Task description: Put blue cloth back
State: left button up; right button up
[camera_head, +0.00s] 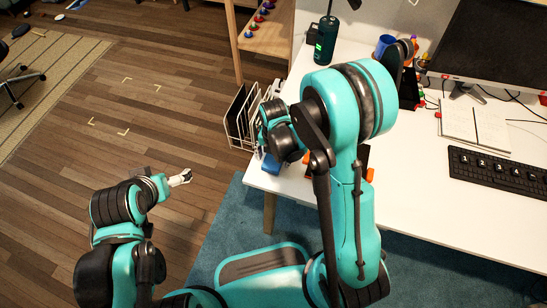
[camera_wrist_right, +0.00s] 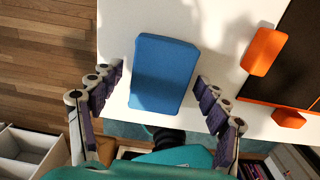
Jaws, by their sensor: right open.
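The blue cloth (camera_wrist_right: 165,72) looks like a folded rectangular pad with rounded corners. It lies on the white desk near its edge, and in the head view a bit of blue (camera_head: 271,163) shows beside my right gripper. My right gripper (camera_wrist_right: 158,76) is open, with one finger on each side of the cloth and a visible gap on both sides. In the head view my own arm hides most of this gripper. My left gripper (camera_head: 181,178) is out over the wood floor, away from the desk; its finger opening is too small to read.
On the white desk (camera_head: 425,205) are a keyboard (camera_head: 500,171), an open notebook (camera_head: 474,124), a monitor (camera_head: 495,45) and a dark green bottle (camera_head: 326,39). Orange pieces (camera_wrist_right: 263,50) lie right of the cloth. A wire rack (camera_head: 243,115) stands by the desk's left edge.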

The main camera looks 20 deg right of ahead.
notch_tip(320, 180, up, 11)
jog(key=p, duration=0.4)
notch_tip(320, 180, up, 10)
jog(key=m+t, duration=0.3)
jog(key=m, duration=1)
send_over(273, 159)
jog(key=s+d, duration=0.3)
jog(key=s, duration=0.1)
jog(key=s+d+r+m+t, duration=0.2)
jog(key=s+r+m+t, duration=0.2)
jog(key=m, duration=1.2)
jog(key=shift+s+r, duration=0.6)
jog(key=shift+s, duration=0.5)
